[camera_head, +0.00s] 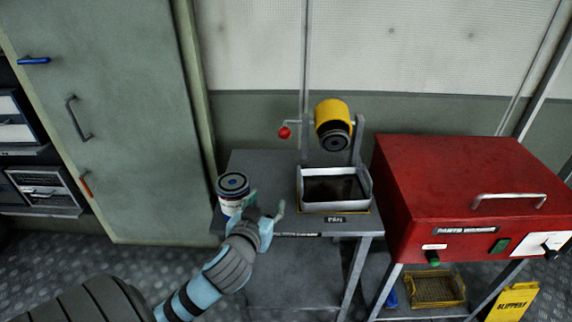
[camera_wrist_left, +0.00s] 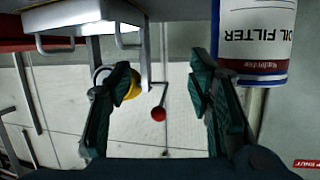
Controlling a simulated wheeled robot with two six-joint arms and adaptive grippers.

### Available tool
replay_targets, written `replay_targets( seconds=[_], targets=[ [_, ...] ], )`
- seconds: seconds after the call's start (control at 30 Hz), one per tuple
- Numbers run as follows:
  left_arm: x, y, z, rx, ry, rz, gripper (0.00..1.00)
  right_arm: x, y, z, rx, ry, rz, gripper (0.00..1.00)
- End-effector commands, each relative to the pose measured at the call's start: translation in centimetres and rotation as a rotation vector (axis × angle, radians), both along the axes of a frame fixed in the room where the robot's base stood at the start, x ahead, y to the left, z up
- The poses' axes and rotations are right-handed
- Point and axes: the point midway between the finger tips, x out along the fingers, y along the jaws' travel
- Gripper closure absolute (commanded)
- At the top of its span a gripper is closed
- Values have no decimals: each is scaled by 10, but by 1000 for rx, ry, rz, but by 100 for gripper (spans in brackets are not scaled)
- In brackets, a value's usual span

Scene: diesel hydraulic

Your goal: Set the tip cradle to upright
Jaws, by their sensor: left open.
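The tip cradle (camera_head: 333,112) is a yellow drum on a grey stand at the back of the small table. It is tilted, its dark round end facing forward and down above the pan (camera_head: 310,205). Its crank ends in a red knob (camera_head: 284,132) on the left side. My left gripper (camera_head: 266,207) is open and empty, near the table's front left, in front of and below the knob. In the left wrist view, upside down, the red knob (camera_wrist_left: 158,114) shows between the open fingers, farther off. The yellow drum is mostly hidden there behind one finger. My right gripper is not in view.
An oil filter can (camera_head: 231,199) stands close beside my left gripper, at the table's left edge; it shows in the left wrist view (camera_wrist_left: 254,45). A red parts washer (camera_head: 460,190) stands to the right. A tall grey-green cabinet (camera_head: 120,130) stands left.

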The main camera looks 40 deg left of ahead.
Motion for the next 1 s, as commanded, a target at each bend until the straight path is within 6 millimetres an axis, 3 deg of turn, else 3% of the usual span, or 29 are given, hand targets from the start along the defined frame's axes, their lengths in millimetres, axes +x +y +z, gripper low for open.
replay_targets(
  seconds=[0.03,0.1,0.2,0.37,0.7,1.0],
  targets=[
    [9,2,39,2,-124,2,53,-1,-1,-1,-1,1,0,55],
    [14,3,79,-10,-260,0,53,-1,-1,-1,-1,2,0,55],
    [19,4,105,-21,-348,-5,53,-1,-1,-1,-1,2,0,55],
    [44,15,107,-23,-355,-3,53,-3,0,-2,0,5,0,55],
    [128,51,105,-27,-351,-4,53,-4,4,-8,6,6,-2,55],
    [148,60,105,-26,-349,-6,53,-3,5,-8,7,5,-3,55]
  ],
)
